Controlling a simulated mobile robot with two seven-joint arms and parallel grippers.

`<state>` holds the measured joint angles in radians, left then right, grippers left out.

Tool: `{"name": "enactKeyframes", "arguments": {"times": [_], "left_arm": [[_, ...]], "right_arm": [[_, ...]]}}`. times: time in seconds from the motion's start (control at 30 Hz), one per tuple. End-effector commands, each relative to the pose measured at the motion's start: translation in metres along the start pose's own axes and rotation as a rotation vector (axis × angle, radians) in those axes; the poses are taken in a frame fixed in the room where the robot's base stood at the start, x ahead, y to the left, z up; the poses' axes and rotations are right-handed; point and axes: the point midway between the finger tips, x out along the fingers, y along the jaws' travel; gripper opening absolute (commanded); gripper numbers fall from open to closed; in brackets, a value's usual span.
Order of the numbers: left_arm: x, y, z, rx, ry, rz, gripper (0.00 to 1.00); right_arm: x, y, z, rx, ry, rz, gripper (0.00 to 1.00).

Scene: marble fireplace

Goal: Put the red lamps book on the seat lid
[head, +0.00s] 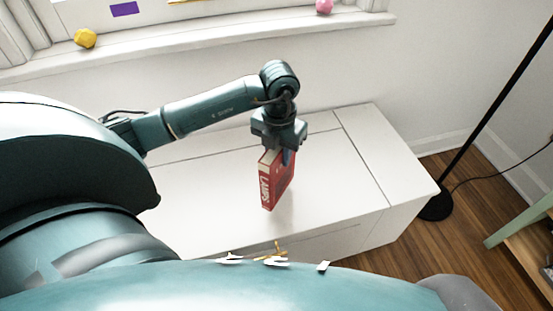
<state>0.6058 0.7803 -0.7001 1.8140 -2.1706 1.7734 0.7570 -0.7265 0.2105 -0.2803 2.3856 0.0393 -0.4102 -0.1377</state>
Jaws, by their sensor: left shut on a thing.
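The red lamps book (267,187) is upright, its spine with the word LAMPS facing me. My left gripper (286,154) is shut on the top of the book from above. The book is over the white seat lid (215,190), near its middle. Its lower edge is at or just above the lid, and I cannot tell whether it touches. My right gripper is not in view.
A white window sill (220,47) runs along the back, with a yellow object (85,38) and a pink object (324,6) on it. A black lamp stand (436,206) stands on the wooden floor at right. The lid around the book is clear.

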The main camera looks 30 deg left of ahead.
Motion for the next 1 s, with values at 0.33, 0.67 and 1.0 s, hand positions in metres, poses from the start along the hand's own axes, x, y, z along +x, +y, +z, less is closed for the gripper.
{"name": "enactKeyframes", "arguments": {"times": [0.33,0.67,1.0], "left_arm": [[0.032,0.000,0.000,0.001,-0.002,-0.001,0.00],[0.035,0.000,0.000,0.001,0.001,0.000,0.31],[0.035,0.000,0.000,0.001,0.001,0.000,0.49]], "right_arm": [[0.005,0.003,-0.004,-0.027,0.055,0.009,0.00],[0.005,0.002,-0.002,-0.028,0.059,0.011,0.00],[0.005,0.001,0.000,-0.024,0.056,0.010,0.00]]}}
